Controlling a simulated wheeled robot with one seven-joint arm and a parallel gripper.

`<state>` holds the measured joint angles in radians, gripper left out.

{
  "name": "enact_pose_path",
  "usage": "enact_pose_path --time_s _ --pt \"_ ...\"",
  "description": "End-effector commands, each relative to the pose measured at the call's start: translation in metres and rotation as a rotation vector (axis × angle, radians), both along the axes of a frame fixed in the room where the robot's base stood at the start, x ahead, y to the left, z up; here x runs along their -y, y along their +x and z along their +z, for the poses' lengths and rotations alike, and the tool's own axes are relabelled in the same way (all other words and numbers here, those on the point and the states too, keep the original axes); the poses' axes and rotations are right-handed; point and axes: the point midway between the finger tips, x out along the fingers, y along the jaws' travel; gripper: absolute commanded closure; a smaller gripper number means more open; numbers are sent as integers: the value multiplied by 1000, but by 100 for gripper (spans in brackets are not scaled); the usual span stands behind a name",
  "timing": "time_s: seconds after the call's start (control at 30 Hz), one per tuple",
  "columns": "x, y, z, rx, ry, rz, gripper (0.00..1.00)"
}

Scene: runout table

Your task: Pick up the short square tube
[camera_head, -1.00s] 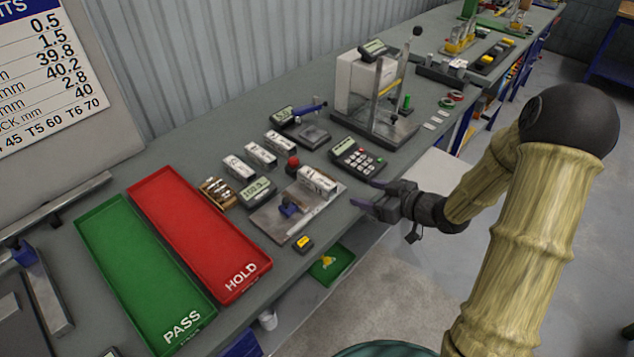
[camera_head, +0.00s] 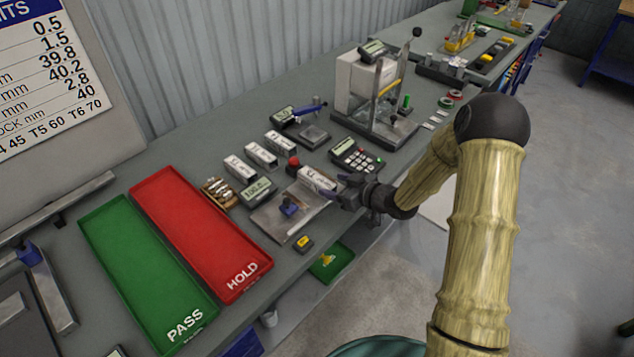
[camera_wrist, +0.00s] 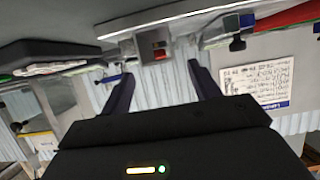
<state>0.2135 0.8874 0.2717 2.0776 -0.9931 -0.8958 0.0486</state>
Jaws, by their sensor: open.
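A short, pale square tube (camera_head: 318,179) lies on a flat metal fixture plate (camera_head: 270,222), beside a red knob (camera_head: 293,162) and a blue clamp (camera_head: 289,206). My gripper (camera_head: 338,187) is open at the tube's right end, its dark purple fingers pointing left toward it. From the head view I cannot tell whether they touch the tube. The wrist view is upside down. It shows the two spread fingers (camera_wrist: 162,86) with nothing held between them, and a grey block-like end with a red patch (camera_wrist: 158,47) beyond, probably the tube.
Several similar pale pieces (camera_head: 261,155) lie behind the fixture. A keypad device (camera_head: 357,157) sits close behind my gripper, and a tall gauge stand (camera_head: 378,121) is farther back. A red HOLD tray (camera_head: 198,229) and green PASS tray (camera_head: 140,262) lie left. The floor at right is open.

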Motion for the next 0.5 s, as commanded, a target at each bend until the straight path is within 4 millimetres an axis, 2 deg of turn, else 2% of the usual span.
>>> enact_pose_path --time_s 0.23,0.5 --pt "-19 13 -1 0 1 3 38" --pt "-40 31 -14 -2 0 1 38"
